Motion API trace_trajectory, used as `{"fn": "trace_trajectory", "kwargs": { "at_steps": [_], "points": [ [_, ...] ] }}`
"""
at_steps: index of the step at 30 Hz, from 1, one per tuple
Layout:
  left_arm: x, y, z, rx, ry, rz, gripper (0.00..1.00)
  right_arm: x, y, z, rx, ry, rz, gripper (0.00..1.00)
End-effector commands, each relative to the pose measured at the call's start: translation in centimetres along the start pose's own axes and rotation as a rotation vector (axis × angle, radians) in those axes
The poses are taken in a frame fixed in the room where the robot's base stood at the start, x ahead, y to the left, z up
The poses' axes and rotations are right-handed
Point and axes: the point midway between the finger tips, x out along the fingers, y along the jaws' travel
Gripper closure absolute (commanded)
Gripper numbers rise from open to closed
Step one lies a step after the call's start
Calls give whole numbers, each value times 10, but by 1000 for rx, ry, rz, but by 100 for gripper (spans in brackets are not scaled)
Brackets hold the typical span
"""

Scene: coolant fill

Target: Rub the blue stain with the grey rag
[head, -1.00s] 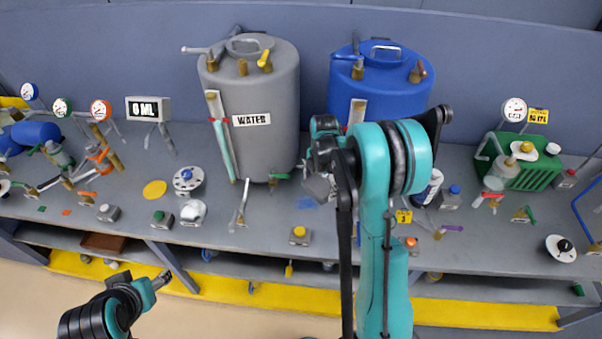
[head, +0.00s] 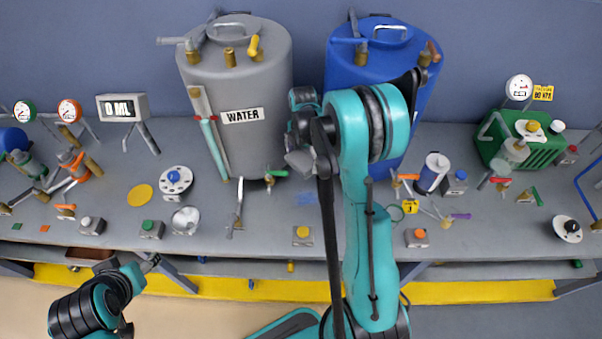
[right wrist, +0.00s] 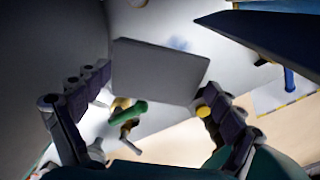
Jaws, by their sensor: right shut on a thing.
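The blue stain (head: 313,197) is a faint patch on the grey bench in front of the gap between the two tanks. It also shows in the right wrist view (right wrist: 177,43), just past the rag's far edge. My right gripper (head: 300,150) is above the bench behind the stain, mostly hidden by my own arm in the head view. It is shut on the grey rag (right wrist: 160,70), a flat grey piece between its fingers. The rag looks apart from the stain. My left gripper (head: 146,264) is low at the front left, too small to tell its opening.
The grey water tank (head: 262,150) and the blue tank (head: 372,72) stand close behind the stain. A green-handled valve (head: 272,175) is left of it, and a yellow-button box (head: 302,237) in front.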

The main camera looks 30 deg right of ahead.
Motion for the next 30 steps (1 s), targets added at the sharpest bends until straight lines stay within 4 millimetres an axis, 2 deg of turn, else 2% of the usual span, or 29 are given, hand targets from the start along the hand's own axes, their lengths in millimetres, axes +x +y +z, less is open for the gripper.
{"fn": "trace_trajectory", "kwargs": {
  "at_steps": [18,30],
  "points": [
    [64,0,46,0,0,0,42,78,0,0,0,0,0,29],
    [75,0,54,0,0,0,42,96,0,0,0,0,0,29]
  ]
}}
